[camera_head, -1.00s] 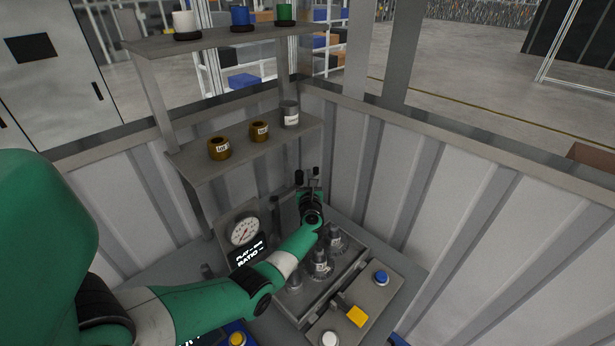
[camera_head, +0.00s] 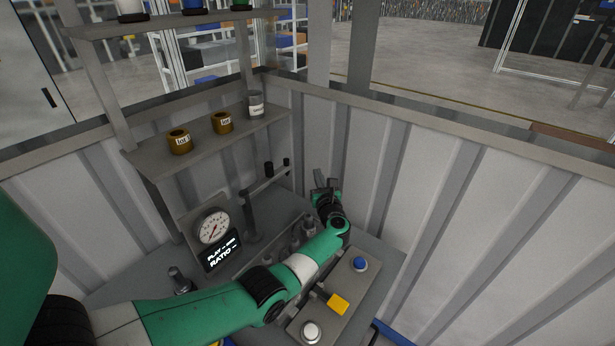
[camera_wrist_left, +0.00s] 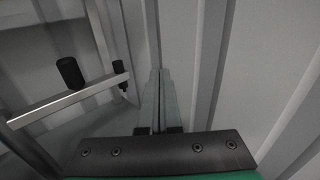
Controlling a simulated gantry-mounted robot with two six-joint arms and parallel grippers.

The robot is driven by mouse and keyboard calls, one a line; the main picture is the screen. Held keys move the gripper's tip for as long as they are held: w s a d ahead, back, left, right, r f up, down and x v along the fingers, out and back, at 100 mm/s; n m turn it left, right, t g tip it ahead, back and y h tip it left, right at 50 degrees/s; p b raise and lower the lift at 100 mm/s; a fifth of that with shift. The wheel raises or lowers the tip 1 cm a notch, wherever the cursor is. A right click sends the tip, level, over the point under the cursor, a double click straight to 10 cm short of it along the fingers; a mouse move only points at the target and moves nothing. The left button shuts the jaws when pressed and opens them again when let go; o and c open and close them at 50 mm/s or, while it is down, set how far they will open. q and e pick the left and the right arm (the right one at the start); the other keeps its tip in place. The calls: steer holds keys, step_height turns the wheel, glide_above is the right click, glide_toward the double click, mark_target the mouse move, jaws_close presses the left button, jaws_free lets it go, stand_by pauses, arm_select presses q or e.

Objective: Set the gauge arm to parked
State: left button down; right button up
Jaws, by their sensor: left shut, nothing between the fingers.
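The gauge arm (camera_head: 267,183) is a grey bar on an upright post behind the dial gauge (camera_head: 212,227). It points toward the back right and carries a black knob and a dark tip. In the left wrist view the bar (camera_wrist_left: 75,100) crosses the left side, with its black knob (camera_wrist_left: 70,72) standing up. My left gripper (camera_head: 325,181) is to the right of the bar's tip, close to the corrugated wall. In the left wrist view its fingers (camera_wrist_left: 158,95) are together and empty, apart from the bar. My right gripper is not in view.
A shelf (camera_head: 150,155) with brown rings and a grey cylinder stands behind the unit. A front panel holds a blue button (camera_head: 360,264), a yellow handle (camera_head: 338,304) and a white button (camera_head: 311,331). Corrugated walls (camera_head: 430,220) close off the back and right.

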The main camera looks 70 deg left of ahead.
mark_target(266, 179)
arm_select(q)
steer(key=s+r+n+g+b, duration=0.2)
steer(key=s+r+n+g, duration=0.25)
steer(key=n, duration=0.55)
steer(key=d+f+n+b, duration=0.1)
steer(key=d+n+b, duration=0.1)
steer(key=n+b, duration=0.1)
steer(key=s+d+f+n+b, duration=0.1)
steer(key=d+f+n+b, duration=0.1)
steer(key=d+n+b, duration=0.1)
steer(key=s+d+f+n+b, duration=0.1)
steer(key=d+n+b, duration=0.1)
steer(key=n+b, duration=0.3)
steer(key=shift+s+d+f+g+b, duration=0.15)
steer(key=shift+d+f+g+b, duration=0.15)
steer(key=shift+b, duration=0.5)
steer(key=shift+a, duration=0.2)
steer(key=s+a+b, duration=0.1)
steer(key=s+a, duration=0.3)
steer(key=a, duration=0.8)
steer(key=shift+s, duration=0.3)
